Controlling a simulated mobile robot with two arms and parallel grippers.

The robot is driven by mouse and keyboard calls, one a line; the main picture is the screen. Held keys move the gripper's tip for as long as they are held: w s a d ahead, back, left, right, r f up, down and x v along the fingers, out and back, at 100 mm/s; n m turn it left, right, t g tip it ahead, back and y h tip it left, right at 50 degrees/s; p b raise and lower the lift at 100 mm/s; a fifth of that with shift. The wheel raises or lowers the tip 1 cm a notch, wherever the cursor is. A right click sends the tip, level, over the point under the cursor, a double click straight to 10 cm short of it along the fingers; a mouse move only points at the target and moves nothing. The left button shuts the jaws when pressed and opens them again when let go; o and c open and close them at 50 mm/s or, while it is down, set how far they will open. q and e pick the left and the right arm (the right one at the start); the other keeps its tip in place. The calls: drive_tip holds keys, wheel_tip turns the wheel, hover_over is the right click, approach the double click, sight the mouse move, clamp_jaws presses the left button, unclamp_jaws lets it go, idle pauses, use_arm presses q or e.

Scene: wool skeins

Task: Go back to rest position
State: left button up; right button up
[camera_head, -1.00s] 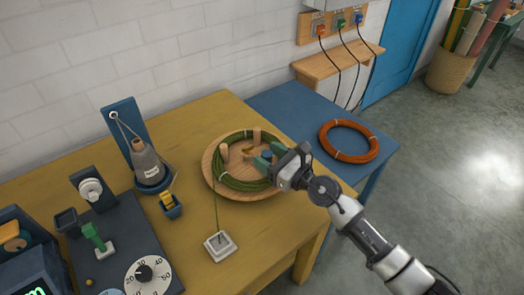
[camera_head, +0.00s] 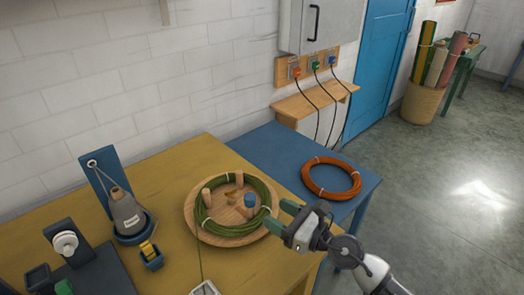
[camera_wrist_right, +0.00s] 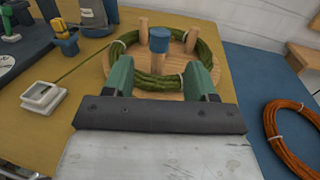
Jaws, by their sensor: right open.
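My right gripper (camera_head: 278,216) is open and empty just off the front right edge of the round wooden board (camera_head: 232,240). A green wool skein (camera_head: 268,190) lies coiled on the board around several wooden pegs. One peg has a blue top (camera_head: 250,199). In the right wrist view, the open green fingers (camera_wrist_right: 160,72) stand apart, with the blue-topped peg (camera_wrist_right: 159,40) seen between them, beyond the tips. A strand of green yarn runs from the board to a small white square piece (camera_head: 204,288). My left gripper is out of view.
An orange skein (camera_head: 333,196) lies on the blue table (camera_head: 275,143) beside the yellow table (camera_head: 170,268). A grey cone (camera_head: 127,210) and a small yellow-and-blue device (camera_head: 150,255) stand at the left. Open floor (camera_head: 440,210) lies to the right.

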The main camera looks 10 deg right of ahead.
drive_tip(key=s+d+r+m+t+h, duration=0.1)
drive_tip(key=d+r+m+t+h, duration=0.2)
drive_tip(key=m, duration=0.6)
drive_tip(key=s+d+r+m+t+h, duration=0.1)
drive_tip(key=d+m+t+h, duration=0.1)
drive_tip(key=m+t+h, duration=0.5)
drive_tip(key=s+d+f+m+g+h, duration=0.6)
drive_tip(key=d+f+m+g, duration=0.15)
drive_tip(key=m, duration=1.05)
drive_tip(key=s+a+f+m+g+y, duration=0.1)
drive_tip(key=s+f+m+g+y, duration=0.1)
drive_tip(key=s+f+m+g, duration=0.5)
drive_tip(key=s+a+f+m+g+y, duration=0.1)
drive_tip(key=s+m+g, duration=0.25)
drive_tip(key=s, duration=0.85)
wheel_tip(320, 180, down, 24)
drive_tip(key=n+g+p, duration=0.1)
drive_tip(key=g+p, duration=0.1)
drive_tip(key=p, duration=0.1)
drive_tip(key=s+d+f+g+p, duration=0.1)
drive_tip(key=s+d+f, duration=0.2)
drive_tip(key=s+f, duration=1)
drive_tip(key=s, duration=0.3)
drive_tip(key=shift+s+d+f, duration=0.2)
drive_tip(key=shift+f, duration=0.05)
